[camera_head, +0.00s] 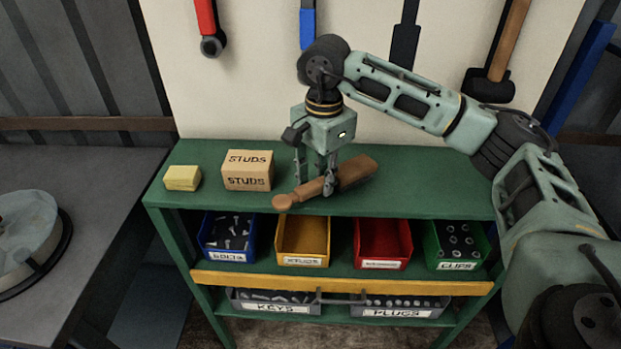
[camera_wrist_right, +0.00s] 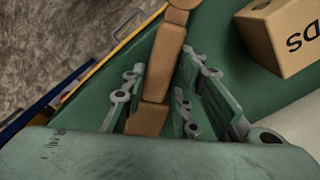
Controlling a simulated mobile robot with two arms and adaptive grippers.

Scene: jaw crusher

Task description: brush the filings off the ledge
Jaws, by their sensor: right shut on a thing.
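A brown wooden brush (camera_head: 353,172) with a round-ended handle is at the front of the green ledge (camera_head: 430,185), the top of a shelf unit. My right gripper (camera_head: 315,188) comes down from above and is shut on the brush by its handle. In the right wrist view the handle (camera_wrist_right: 166,52) runs between the fingers. I cannot tell whether the brush touches the ledge or is just above it. I cannot make out any filings on the ledge. My left gripper is not in view.
A cardboard STUDS box (camera_head: 247,171) and a yellow block (camera_head: 182,178) stand on the ledge to the left. Blue, yellow, red and green bins (camera_head: 460,262) sit on the shelf below. Tools hang on the back panel. The ledge's right part looks clear.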

